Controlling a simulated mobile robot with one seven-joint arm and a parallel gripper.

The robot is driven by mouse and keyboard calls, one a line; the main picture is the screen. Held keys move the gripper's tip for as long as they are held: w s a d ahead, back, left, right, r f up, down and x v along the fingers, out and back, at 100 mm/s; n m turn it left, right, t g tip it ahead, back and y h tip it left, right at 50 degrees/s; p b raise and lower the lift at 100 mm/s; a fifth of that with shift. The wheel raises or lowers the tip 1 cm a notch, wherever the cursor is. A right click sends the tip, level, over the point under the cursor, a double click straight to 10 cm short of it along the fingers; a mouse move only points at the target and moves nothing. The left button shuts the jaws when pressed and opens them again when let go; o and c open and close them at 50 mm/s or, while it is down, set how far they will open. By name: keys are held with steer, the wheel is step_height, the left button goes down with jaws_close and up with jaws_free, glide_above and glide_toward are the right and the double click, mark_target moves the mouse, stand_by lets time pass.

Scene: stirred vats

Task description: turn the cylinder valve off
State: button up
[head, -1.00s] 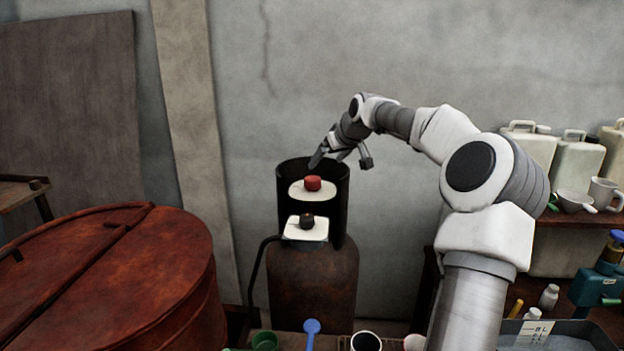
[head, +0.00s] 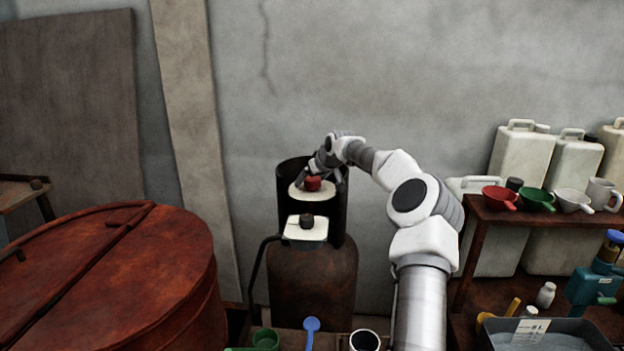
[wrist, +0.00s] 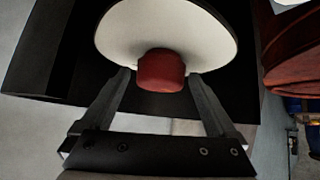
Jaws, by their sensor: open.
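The cylinder (head: 312,280) is a rusty brown tank standing against the wall, with a black open collar (head: 330,218) around its top. The red valve knob (head: 313,184) sits on a white round plate (head: 299,194) inside the collar. It also shows in the wrist view (wrist: 161,71), in front of the white plate (wrist: 120,30). My gripper (wrist: 160,82) is open, with one finger on either side of the red knob. I cannot tell whether the fingers touch it. In the head view my gripper (head: 304,180) is at the knob, its fingertips partly hidden.
A dark knob (head: 307,221) on a white square plate (head: 294,232) sits lower at the cylinder's front. A large rusty vat lid (head: 160,265) is at left. A blue scoop (head: 311,328) is in front.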

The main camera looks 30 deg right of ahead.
steer(key=c, duration=1.4)
steer(key=shift+o, duration=0.2)
